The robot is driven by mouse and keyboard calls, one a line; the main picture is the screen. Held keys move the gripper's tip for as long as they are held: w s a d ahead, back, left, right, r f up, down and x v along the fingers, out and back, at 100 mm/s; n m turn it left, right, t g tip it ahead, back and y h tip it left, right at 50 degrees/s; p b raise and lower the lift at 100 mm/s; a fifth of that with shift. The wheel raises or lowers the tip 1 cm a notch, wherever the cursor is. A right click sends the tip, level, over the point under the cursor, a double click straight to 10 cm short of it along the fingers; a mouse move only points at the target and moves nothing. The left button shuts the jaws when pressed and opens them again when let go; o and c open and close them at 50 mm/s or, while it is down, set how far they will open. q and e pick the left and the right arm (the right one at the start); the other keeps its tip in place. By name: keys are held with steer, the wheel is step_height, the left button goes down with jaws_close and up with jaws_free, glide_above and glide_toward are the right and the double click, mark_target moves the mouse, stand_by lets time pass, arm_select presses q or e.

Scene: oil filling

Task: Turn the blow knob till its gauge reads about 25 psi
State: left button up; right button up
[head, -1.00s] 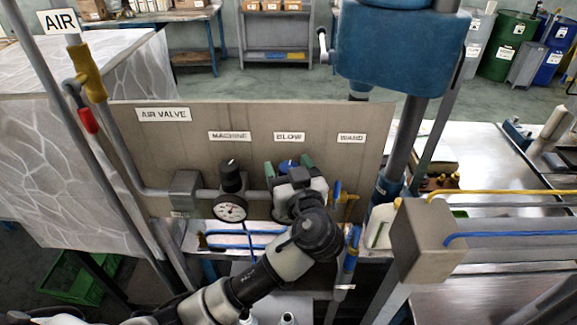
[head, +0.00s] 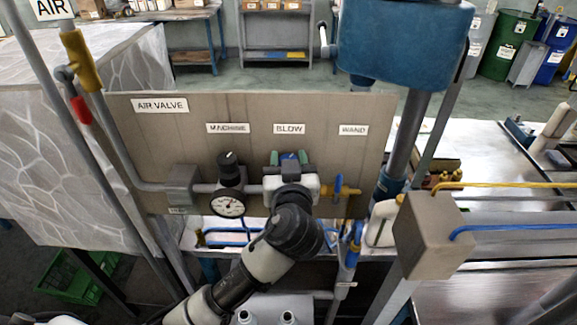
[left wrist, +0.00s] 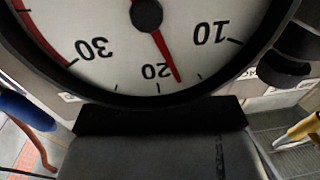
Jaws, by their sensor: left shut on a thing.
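My left wrist and arm hide the blow gauge in the head view. In the left wrist view a gauge dial (left wrist: 110,60) appears close up and upside down. Its red needle (left wrist: 166,55) points between 10 and 20, just short of 20. My right gripper is in neither view.
The machine knob (head: 229,172) and its gauge (head: 229,204) stand just left of my left gripper. A yellow fitting with a blue handle (head: 338,188) is close on the right. The grey panel (head: 230,110) stands behind. A grey box (head: 432,235) is further right.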

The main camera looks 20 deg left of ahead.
arm_select(q)
steer(key=shift+f+m+t+h, duration=0.1)
steer(key=shift+m+t+h, duration=0.2)
steer(key=shift+m+h, duration=0.3)
steer(key=m+h, duration=0.1)
steer(key=h, duration=0.2)
steer(key=shift+m, duration=0.3)
steer(key=m+h, duration=0.1)
steer(key=m+h+p, duration=0.1)
steer(key=h, duration=0.1)
steer(key=m+h, duration=0.1)
steer(key=h, duration=0.1)
steer(key=shift+r+m+p, duration=0.25)
steer(key=shift+m+p, duration=0.05)
steer(key=shift+p, duration=0.1)
steer(key=shift+d+f+m+g+h+p, duration=0.1)
steer(key=shift+m+g+h+p, duration=0.15)
steer(key=shift+m+h, duration=0.7)
steer(key=shift+m+g+h+p, duration=0.25)
steer(key=shift+m+h, duration=0.2)
steer(key=shift+h, duration=1.3)
steer(key=o, duration=0.9)
steer(key=shift+s, duration=0.1)
